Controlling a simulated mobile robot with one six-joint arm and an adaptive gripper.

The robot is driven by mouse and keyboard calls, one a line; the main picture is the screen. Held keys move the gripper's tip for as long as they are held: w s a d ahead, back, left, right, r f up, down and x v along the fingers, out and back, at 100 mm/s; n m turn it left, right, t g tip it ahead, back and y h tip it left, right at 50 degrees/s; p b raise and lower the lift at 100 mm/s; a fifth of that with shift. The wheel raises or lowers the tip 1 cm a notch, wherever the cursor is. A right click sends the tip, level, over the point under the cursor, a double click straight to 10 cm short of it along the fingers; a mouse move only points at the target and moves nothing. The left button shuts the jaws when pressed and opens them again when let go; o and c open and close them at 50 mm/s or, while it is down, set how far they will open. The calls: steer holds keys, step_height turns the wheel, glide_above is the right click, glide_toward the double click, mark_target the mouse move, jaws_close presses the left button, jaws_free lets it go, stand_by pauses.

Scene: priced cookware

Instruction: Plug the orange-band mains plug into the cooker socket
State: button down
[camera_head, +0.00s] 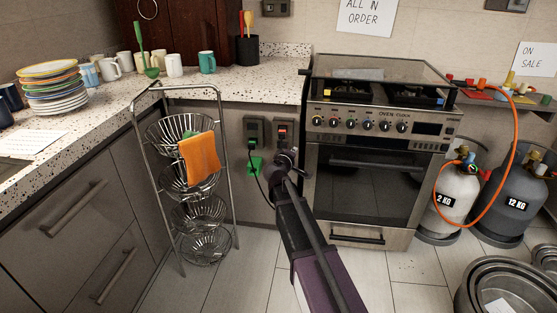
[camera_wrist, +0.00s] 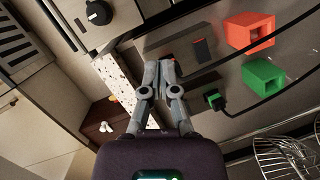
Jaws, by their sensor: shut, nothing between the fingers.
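My gripper (camera_wrist: 164,66) is shut and empty, its fingertips close to the wall panel. In the head view my gripper (camera_head: 286,160) is at the right-hand wall socket (camera_head: 284,127), just left of the cooker (camera_head: 378,150). That socket has a red switch (camera_wrist: 200,49). A small dark reddish part (camera_wrist: 168,57) shows just beyond the fingertips, with a black cable running off to the right; the fingers partly hide it, and I cannot tell whether it is the orange-band plug or how it sits. A green-band plug (camera_wrist: 213,98) is at the left-hand socket (camera_head: 254,130).
An orange-red holder (camera_wrist: 249,32) and a green holder (camera_wrist: 263,76), both with square openings, are on the panel. A wire rack (camera_head: 185,150) with an orange cloth (camera_head: 198,157) stands left. Gas bottles (camera_head: 455,195) and steel pans (camera_head: 507,285) are at the right.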

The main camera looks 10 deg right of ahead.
mark_target(281, 137)
steer(key=w+a+n+t+y+b, duration=0.2)
steer(key=w+a+n+t, duration=0.1)
steer(key=w+a+n, duration=0.1)
steer(key=shift+w+a+f+n+b, duration=0.35)
steer(key=shift+w+a, duration=0.2)
steer(key=shift+w, duration=0.3)
steer(key=shift+w, duration=0.1)
steer(key=shift+x, duration=2.85)
steer(key=shift+w+d, duration=0.2)
steer(key=shift+w, duration=0.4)
steer(key=shift+v, duration=1.5)
steer(key=shift+s, duration=0.1)
